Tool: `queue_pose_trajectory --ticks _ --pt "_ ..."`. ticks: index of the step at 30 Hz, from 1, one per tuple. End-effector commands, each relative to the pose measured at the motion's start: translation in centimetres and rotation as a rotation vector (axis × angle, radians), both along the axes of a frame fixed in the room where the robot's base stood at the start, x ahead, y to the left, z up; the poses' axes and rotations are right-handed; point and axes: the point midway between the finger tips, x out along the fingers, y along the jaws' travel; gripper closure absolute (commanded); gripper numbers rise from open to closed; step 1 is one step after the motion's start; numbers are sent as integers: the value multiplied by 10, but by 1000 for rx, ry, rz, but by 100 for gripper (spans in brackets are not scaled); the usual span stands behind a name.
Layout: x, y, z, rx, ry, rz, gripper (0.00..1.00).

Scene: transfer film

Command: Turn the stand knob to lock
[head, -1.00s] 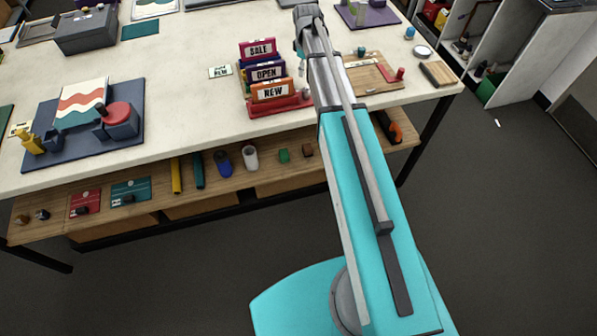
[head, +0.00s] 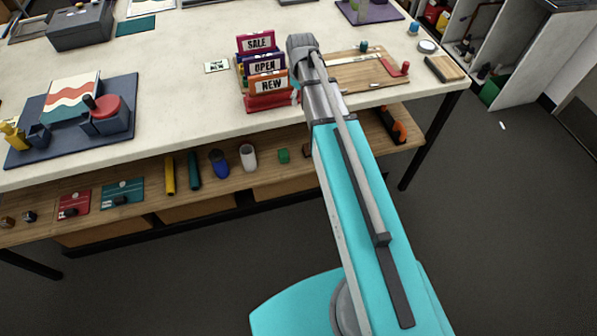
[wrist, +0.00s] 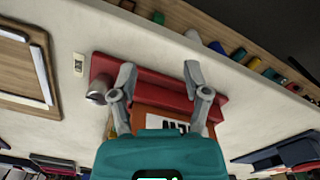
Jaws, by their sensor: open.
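The sign stand has a red base (head: 270,102) near the table's front edge and carries the SALE (head: 256,42), OPEN (head: 265,65) and NEW (head: 271,84) signs. In the wrist view, the red base (wrist: 178,88) lies under my gripper (wrist: 157,77), with the orange sign (wrist: 155,120) between the fingers. A grey knob (wrist: 97,90) shows at the stand's left end there, just outside my left finger. I cannot tell if they touch. My gripper is open and empty. In the head view, my arm covers the stand's right end and my fingertips are not clear.
A wooden board (head: 350,72) lies right of the stand, and a small label card (head: 217,66) lies left of it. A blue tray (head: 120,93) holds a red-topped device. The shelf below (head: 215,189) carries tubes and cups. The table left of the label card is fairly clear.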

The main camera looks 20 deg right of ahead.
Motion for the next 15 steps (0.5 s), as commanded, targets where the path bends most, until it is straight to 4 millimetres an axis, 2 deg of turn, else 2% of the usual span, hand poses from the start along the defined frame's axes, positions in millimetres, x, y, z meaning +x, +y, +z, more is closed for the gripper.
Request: queue_pose_trajectory --ticks 1,15 --pt "-7 2 -9 0 0 -13 39" --pt "-48 19 -48 0 0 -136 39"
